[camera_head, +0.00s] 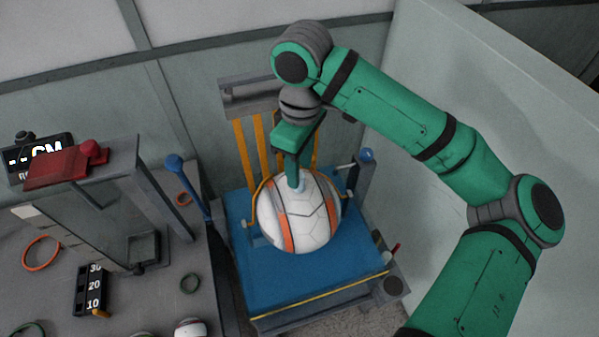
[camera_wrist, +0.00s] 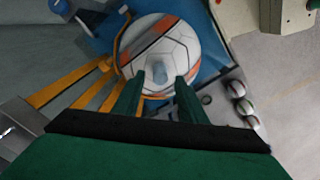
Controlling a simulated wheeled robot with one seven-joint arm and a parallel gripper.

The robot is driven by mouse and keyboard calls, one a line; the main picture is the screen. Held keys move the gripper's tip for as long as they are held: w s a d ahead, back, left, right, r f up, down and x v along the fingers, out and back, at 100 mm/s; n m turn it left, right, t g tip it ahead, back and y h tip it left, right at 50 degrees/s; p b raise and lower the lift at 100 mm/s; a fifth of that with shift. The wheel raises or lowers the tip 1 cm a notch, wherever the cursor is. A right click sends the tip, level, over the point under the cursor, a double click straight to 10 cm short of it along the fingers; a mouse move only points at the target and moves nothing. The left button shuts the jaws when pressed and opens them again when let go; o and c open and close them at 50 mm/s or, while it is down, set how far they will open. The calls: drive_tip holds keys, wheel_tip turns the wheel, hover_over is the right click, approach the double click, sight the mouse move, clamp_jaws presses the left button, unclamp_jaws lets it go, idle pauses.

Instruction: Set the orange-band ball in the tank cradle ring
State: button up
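The white ball with orange bands (camera_head: 318,224) sits on a blue platform (camera_head: 262,283), and it also shows in the wrist view (camera_wrist: 182,53). A pale knob stands up from its top (camera_wrist: 159,72). A thin orange curved bar (camera_head: 249,203) runs beside the ball's left side; I cannot tell whether it is part of the cradle ring. My gripper (camera_head: 296,182) points down at the ball's top. In the wrist view its fingers (camera_wrist: 158,88) are apart, with the knob showing between them and a gap on each side. The ball's underside is hidden.
Orange slats (camera_head: 243,150) rise behind the ball. A blue-knobbed lever (camera_head: 174,163) stands left and a post with a blue knob (camera_head: 366,155) right. The grey bench (camera_head: 164,298) holds rings and a red-topped stand (camera_head: 65,167). A pale wall (camera_head: 455,90) stands right.

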wheel_tip(320, 180, up, 9)
idle(0.3)
drive_tip(key=shift+f, duration=0.1)
idle(0.4)
